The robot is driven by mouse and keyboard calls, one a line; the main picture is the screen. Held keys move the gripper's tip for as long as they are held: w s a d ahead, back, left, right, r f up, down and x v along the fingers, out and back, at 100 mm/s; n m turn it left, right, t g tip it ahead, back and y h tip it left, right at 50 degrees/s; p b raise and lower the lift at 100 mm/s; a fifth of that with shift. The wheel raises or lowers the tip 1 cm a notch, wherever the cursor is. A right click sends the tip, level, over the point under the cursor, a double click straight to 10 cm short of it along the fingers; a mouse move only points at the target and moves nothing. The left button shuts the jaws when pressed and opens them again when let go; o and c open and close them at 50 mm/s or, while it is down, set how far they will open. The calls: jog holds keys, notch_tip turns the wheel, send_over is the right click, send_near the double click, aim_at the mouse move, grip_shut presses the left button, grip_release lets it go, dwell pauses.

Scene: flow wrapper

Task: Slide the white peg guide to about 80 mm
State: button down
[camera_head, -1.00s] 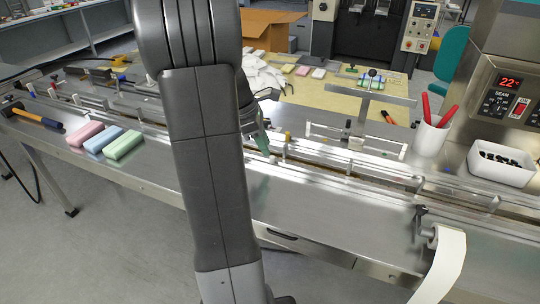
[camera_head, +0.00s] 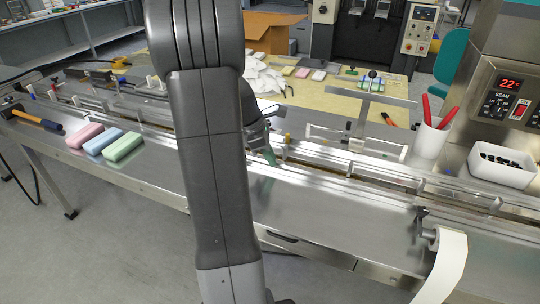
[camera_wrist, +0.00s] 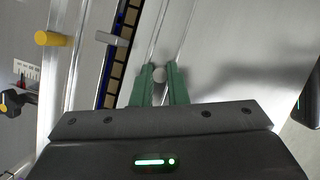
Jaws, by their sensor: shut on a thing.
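My gripper (camera_wrist: 159,84) has two green fingers, closed around a small pale round peg top (camera_wrist: 159,74) in the wrist view. This peg stands between the fingertips, beside bright metal rails; the lower part of its guide is hidden by the fingers. In the head view, my gripper (camera_head: 271,156) is low at the conveyor's rail, partly behind my arm. The peg cannot be made out clearly there. A scale plate with marks (camera_wrist: 26,70) lies at the left of the wrist view, too small to read.
A yellow knob (camera_wrist: 52,38) and a grey post (camera_wrist: 110,39) stand left of the fingers. Pink (camera_head: 85,135), blue (camera_head: 103,142) and green (camera_head: 123,147) packs lie left of my arm. A white cup with red-handled tools (camera_head: 430,140) and a white bin (camera_head: 501,166) stand right.

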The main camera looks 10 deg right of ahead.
jog(key=shift+s+r+p, duration=0.15)
jog(key=shift+p, duration=0.4)
jog(key=shift+a, duration=0.1)
jog(key=c, duration=1.4)
grip_release()
jog(key=shift+c, duration=0.2)
jog(key=p+v, duration=0.1)
jog(key=v, duration=1.2)
jog(key=shift+a+r, duration=0.15)
jog(key=shift+r, duration=0.1)
